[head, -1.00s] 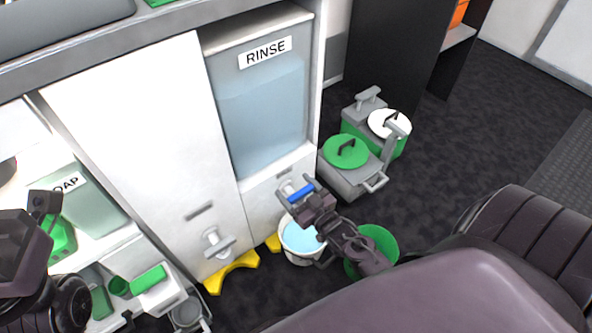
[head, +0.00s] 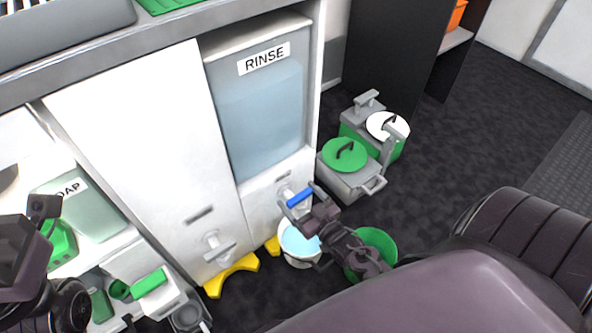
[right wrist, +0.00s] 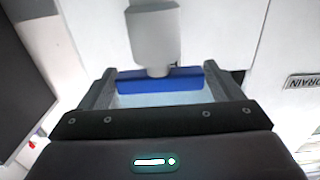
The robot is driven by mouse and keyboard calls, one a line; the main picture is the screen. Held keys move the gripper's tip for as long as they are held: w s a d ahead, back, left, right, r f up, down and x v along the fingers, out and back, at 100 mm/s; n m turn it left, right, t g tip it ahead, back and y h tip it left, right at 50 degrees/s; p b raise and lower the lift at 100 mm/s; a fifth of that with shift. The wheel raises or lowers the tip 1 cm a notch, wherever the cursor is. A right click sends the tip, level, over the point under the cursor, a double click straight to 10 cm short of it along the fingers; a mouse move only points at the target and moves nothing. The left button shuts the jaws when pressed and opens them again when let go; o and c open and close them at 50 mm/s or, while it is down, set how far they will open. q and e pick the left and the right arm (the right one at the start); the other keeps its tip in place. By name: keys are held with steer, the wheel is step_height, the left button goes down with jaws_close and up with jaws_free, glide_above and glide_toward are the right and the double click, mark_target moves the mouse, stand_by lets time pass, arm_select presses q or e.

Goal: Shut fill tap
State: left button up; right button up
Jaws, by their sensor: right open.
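The fill tap is a pale grey tap with a blue bar handle (head: 300,197), on the white panel under the RINSE tank. In the right wrist view, the grey tap body (right wrist: 153,38) comes down to the blue bar (right wrist: 160,80), which lies crosswise. My right gripper (head: 301,199) is open, with its fingers at the two ends of the bar; I cannot tell if they touch it. The two fingers also show in the right wrist view (right wrist: 160,88). A white bucket (head: 302,259) of pale blue water stands below, partly hidden by my gripper. My left gripper is not clearly in view.
The RINSE tank (head: 262,115) is above. A second tap (head: 217,247) with a grey handle is to the left, over yellow supports (head: 232,275).

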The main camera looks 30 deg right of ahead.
mark_target(302, 200)
steer(key=shift+s+d+p, duration=0.15)
steer(key=shift+s+p, duration=0.5)
steer(key=shift+s, duration=2.15)
